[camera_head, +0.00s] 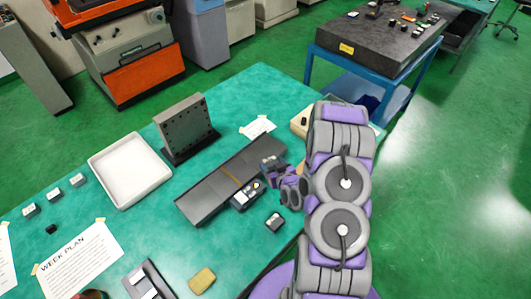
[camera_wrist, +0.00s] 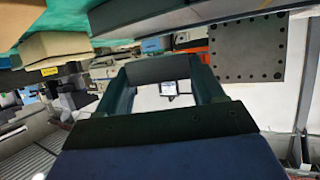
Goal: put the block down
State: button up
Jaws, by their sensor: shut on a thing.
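My gripper (camera_head: 272,172) is at the right part of the green table, by the right end of a long dark plate (camera_head: 203,200). In the wrist view my gripper (camera_wrist: 160,78) has its two fingers shut on a dark block (camera_wrist: 160,66), held across the fingertips. In the head view the held block (camera_head: 270,161) is small and partly hidden by the gripper; I cannot tell whether it touches the plate. Another dark block with a light top (camera_head: 247,194) is at the plate's front edge. A further small block (camera_head: 275,221) sits on the table in front.
A white tray (camera_head: 112,160) and an upright drilled plate (camera_head: 186,128) stand behind the long plate. Several small blocks (camera_head: 53,194) are at the left. A yellow pad (camera_head: 202,280) and a week plan sheet (camera_head: 78,262) lie in front. Table (camera_head: 165,235) between them is bare.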

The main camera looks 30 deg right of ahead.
jog(key=shift+w+d+f+b, duration=0.2)
jog(key=shift+w+b, duration=0.35)
jog(key=shift+b, duration=0.6)
jog(key=shift+w+d+f+b, duration=0.1)
jog(key=shift+w+d+b, duration=0.15)
jog(key=shift+w+b, duration=0.6)
jog(key=b, duration=0.4)
send_over(267, 152)
jog(key=shift+w+d+f, duration=0.1)
jog(key=shift+f, duration=0.1)
jog(key=shift+f+b, duration=0.85)
jog(key=shift+f, duration=1.05)
jog(key=shift+r, duration=0.15)
jog(key=o, duration=1.6)
